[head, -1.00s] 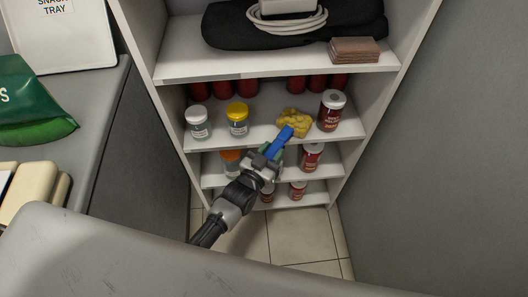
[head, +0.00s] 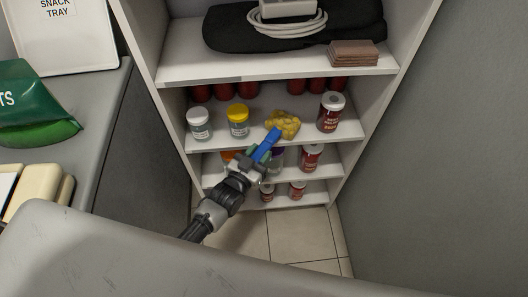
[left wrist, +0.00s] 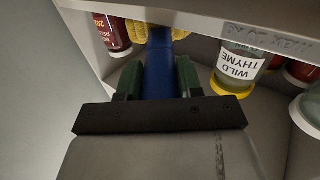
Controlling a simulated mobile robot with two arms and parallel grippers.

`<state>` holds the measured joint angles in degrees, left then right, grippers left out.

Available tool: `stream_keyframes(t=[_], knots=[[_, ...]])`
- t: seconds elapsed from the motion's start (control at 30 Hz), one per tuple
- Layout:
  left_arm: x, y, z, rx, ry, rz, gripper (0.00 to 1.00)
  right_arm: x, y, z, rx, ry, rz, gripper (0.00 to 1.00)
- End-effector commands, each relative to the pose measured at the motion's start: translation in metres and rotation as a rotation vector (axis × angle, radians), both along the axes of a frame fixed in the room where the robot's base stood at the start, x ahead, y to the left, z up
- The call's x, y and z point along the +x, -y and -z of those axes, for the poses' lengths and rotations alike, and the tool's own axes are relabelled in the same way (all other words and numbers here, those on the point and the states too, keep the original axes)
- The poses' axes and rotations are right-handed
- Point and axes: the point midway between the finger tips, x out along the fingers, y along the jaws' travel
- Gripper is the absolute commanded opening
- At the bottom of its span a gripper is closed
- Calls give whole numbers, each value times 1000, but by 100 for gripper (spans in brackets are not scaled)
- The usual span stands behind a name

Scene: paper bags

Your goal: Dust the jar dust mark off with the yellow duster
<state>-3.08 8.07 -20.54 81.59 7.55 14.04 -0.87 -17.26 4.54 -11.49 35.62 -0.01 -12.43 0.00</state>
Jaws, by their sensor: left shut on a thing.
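My left gripper (head: 250,162) is shut on the blue handle of the yellow duster (head: 283,124), in front of the shelf unit. The duster's fluffy yellow head is over the shelf with the jars, between the yellow-lidded jar (head: 238,120) and a red can. In the left wrist view the green fingers (left wrist: 158,75) flank the blue handle, and part of the yellow head (left wrist: 180,28) shows at the top. The yellow-lidded jar (left wrist: 240,65), labelled WILD THYME, appears upside down there. I cannot make out a jar dust mark. My right gripper is not in view.
A white-lidded jar (head: 199,124) stands left of the yellow-lidded one. A red can (head: 331,112) stands right of the duster. Several dark red cans line the back. The shelf above (head: 230,70) and the unit's side walls bound the space. More jars and cans stand below.

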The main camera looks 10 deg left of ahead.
Motion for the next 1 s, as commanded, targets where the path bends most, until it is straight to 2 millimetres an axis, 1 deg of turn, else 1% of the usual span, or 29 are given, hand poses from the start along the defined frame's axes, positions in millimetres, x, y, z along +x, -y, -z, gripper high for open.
stream_keyframes(t=[0.1,0.43,0.57,0.77,1.0], knots=[[-2,-7,0,2,1,0,0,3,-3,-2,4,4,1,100],[-10,-32,2,1,-1,-1,0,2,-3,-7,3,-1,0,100],[-12,-37,2,0,-1,0,0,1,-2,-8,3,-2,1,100],[-10,-31,3,0,-2,-1,0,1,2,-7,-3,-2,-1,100],[-4,-12,3,-1,-3,0,0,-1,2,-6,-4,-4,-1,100]])
